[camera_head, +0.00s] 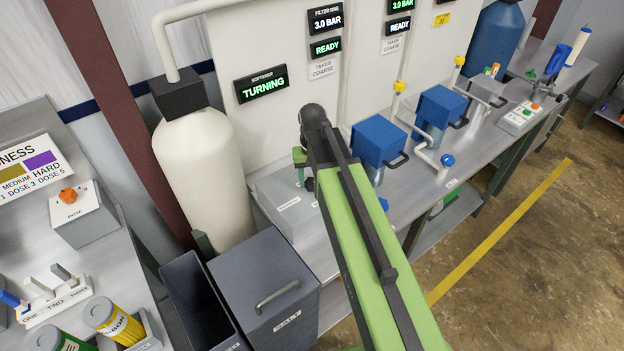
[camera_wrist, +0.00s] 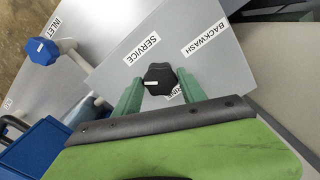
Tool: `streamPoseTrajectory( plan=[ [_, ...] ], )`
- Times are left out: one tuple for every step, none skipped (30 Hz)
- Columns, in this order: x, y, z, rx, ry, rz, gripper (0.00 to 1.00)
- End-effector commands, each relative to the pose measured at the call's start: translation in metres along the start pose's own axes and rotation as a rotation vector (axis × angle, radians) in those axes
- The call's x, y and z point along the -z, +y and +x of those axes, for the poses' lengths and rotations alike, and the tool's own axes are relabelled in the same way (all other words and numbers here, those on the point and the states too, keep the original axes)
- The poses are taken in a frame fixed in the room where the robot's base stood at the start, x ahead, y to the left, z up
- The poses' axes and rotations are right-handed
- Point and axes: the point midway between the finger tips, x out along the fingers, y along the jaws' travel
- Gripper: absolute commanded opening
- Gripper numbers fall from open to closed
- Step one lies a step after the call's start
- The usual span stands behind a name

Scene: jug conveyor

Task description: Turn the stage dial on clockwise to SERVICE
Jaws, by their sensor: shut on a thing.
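The stage dial (camera_wrist: 158,75) is a small black knob with a white mark, on a grey box (camera_wrist: 196,72). My gripper (camera_wrist: 158,92) has its two green fingers on either side of the knob, shut on it. The white mark sits on the knob's lower left side in the wrist view. The SERVICE label (camera_wrist: 142,50) lies above and left of the knob, and BACKWASH (camera_wrist: 204,40) above right. A third label below is mostly covered by my gripper.
A blue-lidded unit (camera_head: 378,142) stands right of my arm. A grey salt bin (camera_head: 262,290) stands in front. A blue valve knob (camera_wrist: 42,50) is by the INLET label.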

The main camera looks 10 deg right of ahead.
Motion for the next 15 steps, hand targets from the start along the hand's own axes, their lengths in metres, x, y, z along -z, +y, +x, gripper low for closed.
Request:
streamPoseTrajectory(
  plan=[
    [-0.0008, -0.0003, 0.0003, 0.001, -0.002, 0.041, 0.08],
    [-0.0008, -0.0004, 0.0003, 0.001, -0.002, 0.069, 0.08],
    [-0.0008, -0.0004, 0.0003, 0.001, -0.002, 0.107, 0.08],
    [-0.0009, -0.0004, 0.0003, 0.001, -0.002, 0.135, 0.08],
    [-0.0009, -0.0004, 0.0003, 0.000, -0.002, 0.164, 0.08],
    [-0.0008, -0.0005, 0.0004, 0.000, -0.002, 0.202, 0.08],
    [-0.0009, -0.0005, 0.0004, 0.000, -0.002, 0.230, 0.08],
    [-0.0009, -0.0005, 0.0004, 0.000, -0.003, 0.259, 0.08],
    [-0.0009, -0.0006, 0.0004, 0.000, -0.003, 0.297, 0.08],
    [-0.0008, -0.0006, 0.0004, 0.000, -0.003, 0.325, 0.08],
    [-0.0009, -0.0006, 0.0004, 0.000, -0.003, 0.354, 0.08],
    [-0.0008, -0.0006, 0.0004, 0.000, -0.003, 0.392, 0.08],
    [-0.0008, -0.0007, 0.0004, 0.000, -0.003, 0.420, 0.08],
    [-0.0009, -0.0007, 0.0004, 0.000, -0.003, 0.449, 0.08],
    [-0.0008, -0.0007, 0.0004, 0.000, -0.003, 0.485, 0.08]
  ],
)
